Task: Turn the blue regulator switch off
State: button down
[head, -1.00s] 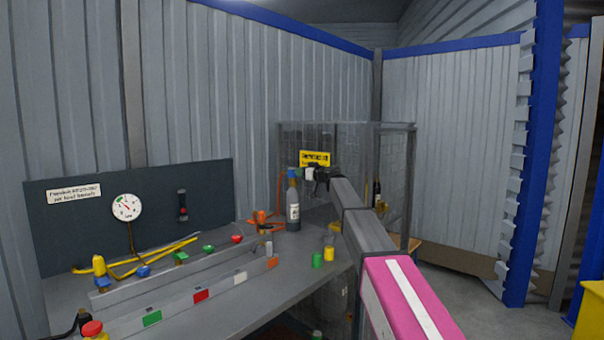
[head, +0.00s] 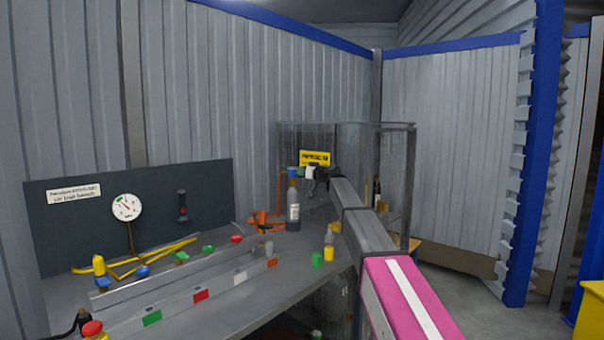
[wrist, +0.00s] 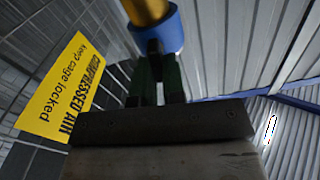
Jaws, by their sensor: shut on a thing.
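My gripper (head: 308,177) is at the end of my outstretched arm, in front of the wire cage at the back of the bench. In the wrist view its dark fingers (wrist: 158,70) are close together and shut on a round blue part (wrist: 160,32), which I take as the blue regulator switch. A brass-yellow cylinder (wrist: 147,10) shows within the blue part. In the head view, a small blue part (head: 292,172) shows just left of the gripper. The fingers partly hide the blue part, and I cannot tell whether it is on or off.
A grey bottle (head: 293,210) stands below the gripper. A yellow compressed-air sign (head: 314,158) hangs on the cage (head: 392,128) close behind. The bench (head: 262,302) holds several coloured knobs, a pressure gauge (head: 127,207) on a dark panel, and green (head: 317,260) and yellow (head: 329,254) pieces.

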jog(key=m, duration=0.4)
jog(key=shift+w+d+f+m, duration=0.15)
jog(key=shift+w+m, duration=0.1)
jog(key=shift+m, duration=0.05)
jog(key=shift+w+d+f+m, duration=0.1)
jog(key=shift+f+m, duration=0.1)
jog(key=shift+m, duration=1.65)
jog(key=shift+w+d+f+m, duration=0.1)
jog(key=shift+f+m, duration=0.05)
jog(key=shift+m, duration=1.75)
jog(key=shift+f+m, duration=0.2)
jog(key=shift+m, duration=1.95)
jog(key=c, duration=1.2)
grip_release()
